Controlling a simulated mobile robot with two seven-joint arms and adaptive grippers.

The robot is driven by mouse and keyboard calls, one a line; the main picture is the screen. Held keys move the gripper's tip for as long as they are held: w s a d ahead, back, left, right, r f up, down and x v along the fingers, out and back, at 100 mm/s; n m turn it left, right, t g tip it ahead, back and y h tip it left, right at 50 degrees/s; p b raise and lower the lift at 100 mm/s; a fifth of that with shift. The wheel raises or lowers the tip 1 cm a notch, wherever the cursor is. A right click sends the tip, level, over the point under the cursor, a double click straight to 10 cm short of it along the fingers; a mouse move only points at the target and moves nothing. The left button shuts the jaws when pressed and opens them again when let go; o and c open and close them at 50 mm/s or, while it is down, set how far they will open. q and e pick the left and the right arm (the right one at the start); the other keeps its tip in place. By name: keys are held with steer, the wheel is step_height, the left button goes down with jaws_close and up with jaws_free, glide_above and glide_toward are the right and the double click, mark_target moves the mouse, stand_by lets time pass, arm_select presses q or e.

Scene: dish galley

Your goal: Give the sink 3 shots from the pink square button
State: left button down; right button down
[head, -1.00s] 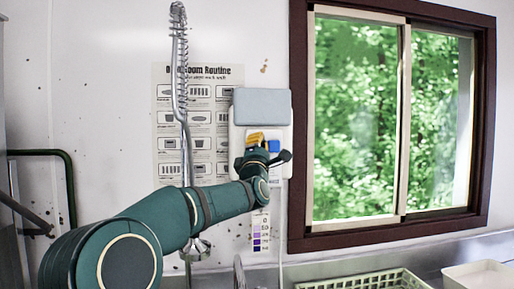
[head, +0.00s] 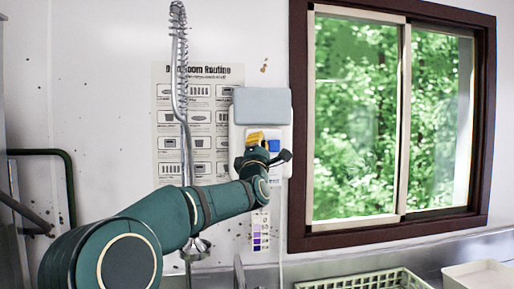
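A white dispenser panel (head: 238,118) with a grey-blue top cover (head: 262,106) is on the wall left of the window. A blue square button (head: 274,145) shows on it, just above and right of my gripper. A yellow-orange part (head: 254,136) shows just above the gripper. No pink square button can be seen; the gripper and wrist cover the panel's lower part. My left gripper (head: 262,156) is in front of the panel, seen from behind. Its fingertips are hidden, and I cannot tell whether it touches the panel. My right gripper is not in view.
A spring-hose tap (head: 181,80) stands left of the panel, before a printed poster (head: 168,118). A purple-shaded colour chart (head: 261,231) hangs below the panel. A pale green rack (head: 390,280) and a white tub (head: 482,275) are at lower right. A dark-framed window (head: 297,150) is right.

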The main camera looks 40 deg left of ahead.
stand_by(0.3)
arm_select(q)
steer(key=shift+w+a, duration=0.3)
steer(key=shift+w+a, duration=0.45)
steer(key=shift+a, duration=0.2)
stand_by(1.2)
steer(key=shift+b, duration=0.3)
steer(key=shift+s+d+b, duration=0.75)
steer(key=shift+d+b, duration=0.2)
steer(key=shift+b, duration=0.05)
